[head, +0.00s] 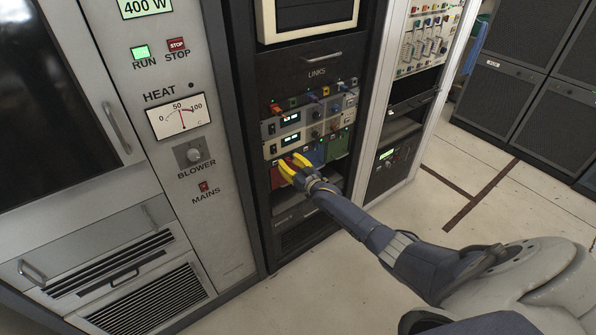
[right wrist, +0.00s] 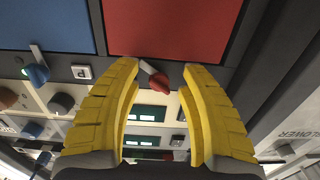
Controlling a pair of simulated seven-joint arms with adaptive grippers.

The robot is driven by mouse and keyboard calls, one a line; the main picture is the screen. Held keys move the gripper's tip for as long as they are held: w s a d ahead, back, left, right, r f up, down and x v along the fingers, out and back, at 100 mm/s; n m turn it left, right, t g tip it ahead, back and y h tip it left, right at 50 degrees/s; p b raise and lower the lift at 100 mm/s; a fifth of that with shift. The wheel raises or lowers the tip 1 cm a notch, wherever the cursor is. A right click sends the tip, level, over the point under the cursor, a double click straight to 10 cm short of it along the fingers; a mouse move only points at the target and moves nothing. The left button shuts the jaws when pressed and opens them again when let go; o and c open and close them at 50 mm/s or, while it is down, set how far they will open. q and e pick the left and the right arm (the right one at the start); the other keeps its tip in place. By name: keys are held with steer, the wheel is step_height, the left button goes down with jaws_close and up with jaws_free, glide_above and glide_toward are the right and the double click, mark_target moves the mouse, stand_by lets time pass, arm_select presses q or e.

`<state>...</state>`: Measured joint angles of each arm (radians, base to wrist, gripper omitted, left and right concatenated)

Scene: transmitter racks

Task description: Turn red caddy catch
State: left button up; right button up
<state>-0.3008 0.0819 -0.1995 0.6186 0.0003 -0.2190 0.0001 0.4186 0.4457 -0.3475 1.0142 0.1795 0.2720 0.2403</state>
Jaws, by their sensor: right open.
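The red caddy (right wrist: 165,28) fills the upper middle of the right wrist view. In the head view a strip of the red caddy (head: 277,176) shows to the left of my right gripper. The red catch (right wrist: 160,82) is a small knob with a light stripe, just below the red panel. My right gripper (right wrist: 163,68) is open, with one yellow finger on each side of the catch; I cannot tell whether they touch it. In the head view the right gripper (head: 294,163) is at the rack front and hides the catch. My left gripper is not in view.
A blue caddy (right wrist: 50,22) with a blue catch (right wrist: 37,74) is beside the red one. A green caddy (head: 337,146) is further right. Rack units with lit displays (head: 289,118) are above the caddies. A large grey transmitter cabinet (head: 190,230) stands at left.

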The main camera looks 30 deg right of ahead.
steer(key=s+d, duration=0.1)
steer(key=s, duration=1)
steer(key=shift+s+d, duration=0.2)
steer(key=shift+s, duration=0.05)
steer(key=shift+s+f, duration=0.2)
steer(key=shift+f, duration=0.1)
steer(key=w+n, duration=0.3)
steer(key=w, duration=0.1)
steer(key=w+n, duration=0.4)
steer(key=w+a+r+n, duration=0.1)
steer(key=w+n, duration=0.3)
steer(key=shift+w, duration=0.35)
stand_by(1.0)
steer(key=shift+c, duration=0.2)
